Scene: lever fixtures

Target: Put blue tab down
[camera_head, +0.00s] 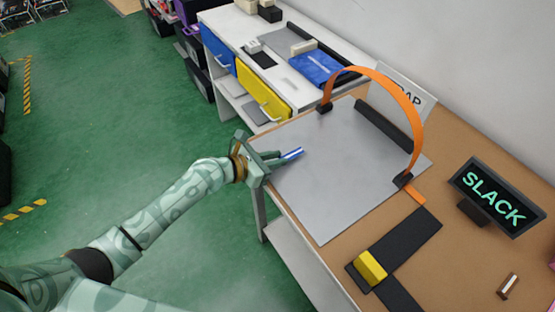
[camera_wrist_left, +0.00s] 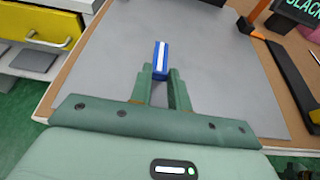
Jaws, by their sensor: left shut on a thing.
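The blue tab (camera_head: 292,153) is a small blue piece with a white stripe. My left gripper (camera_head: 280,158) is shut on it, above the left edge area of a grey plate (camera_head: 325,195) on the table. In the left wrist view the blue tab (camera_wrist_left: 160,60) sticks out beyond the fingertips of the left gripper (camera_wrist_left: 165,78), over the grey plate (camera_wrist_left: 215,60). I cannot tell whether the tab touches the plate. My right gripper is not in view.
An orange arch (camera_head: 375,75) spans the plate between two black feet. A yellow block (camera_head: 371,267) sits on a black strip at the front. A SLACK sign (camera_head: 490,195) stands at the right. A white bench with a yellow drawer (camera_head: 262,90) stands behind.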

